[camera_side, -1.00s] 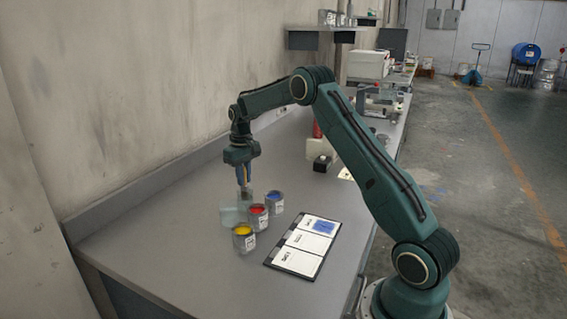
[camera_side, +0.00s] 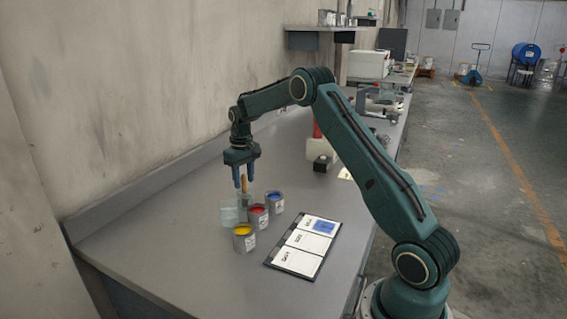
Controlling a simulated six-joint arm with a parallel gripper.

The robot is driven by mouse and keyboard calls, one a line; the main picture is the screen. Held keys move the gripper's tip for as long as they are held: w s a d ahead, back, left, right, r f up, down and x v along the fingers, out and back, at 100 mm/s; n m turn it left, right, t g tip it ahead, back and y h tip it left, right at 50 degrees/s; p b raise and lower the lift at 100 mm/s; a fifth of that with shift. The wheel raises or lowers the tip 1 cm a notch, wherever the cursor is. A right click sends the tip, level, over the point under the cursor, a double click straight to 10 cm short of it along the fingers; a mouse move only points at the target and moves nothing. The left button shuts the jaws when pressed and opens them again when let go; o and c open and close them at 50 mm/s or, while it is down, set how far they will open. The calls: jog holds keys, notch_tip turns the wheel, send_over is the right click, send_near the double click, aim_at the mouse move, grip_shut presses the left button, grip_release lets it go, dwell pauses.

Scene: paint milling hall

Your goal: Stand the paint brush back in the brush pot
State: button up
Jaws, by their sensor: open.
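The paint brush (camera_side: 244,184) stands about upright with its orange-brown handle up. Its lower end is inside the brush pot (camera_side: 244,202), a see-through grey pot behind the paint cans. My gripper (camera_side: 243,184) points down just above the pot. Its two blue fingers are apart, one on each side of the handle. Whether either finger touches the brush is too small to tell. The bristles are hard to make out.
A board with white cards (camera_side: 300,246) lies to the right. The bench's left part is clear.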

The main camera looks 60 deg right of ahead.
notch_tip(320, 180, up, 14)
dwell(0.7)
jog(key=shift+f, duration=0.15)
dwell(0.7)
jog(key=s+a+r+n+t, duration=0.1)
jog(key=s+a+r, duration=0.4)
jog(key=s+a, duration=0.25)
jog(key=s+a+r+t, duration=0.2)
jog(key=s+a+r, duration=0.4)
jog(key=a, duration=0.3)
jog(key=s+a+f+t, duration=0.1)
jog(key=s+a+f, duration=0.1)
jog(key=s, duration=0.5)
jog(key=s+a+f+n, duration=0.1)
jog(key=s+a+f, duration=0.1)
jog(key=s, duration=0.4)
jog(key=s+a+f+n+t, duration=0.1)
jog(key=s+a+f, duration=0.2)
jog(key=s, duration=0.4)
jog(key=shift+s+a+t, duration=0.3)
jog(key=shift+s+a, duration=0.05)
jog(key=shift+a, duration=0.4)
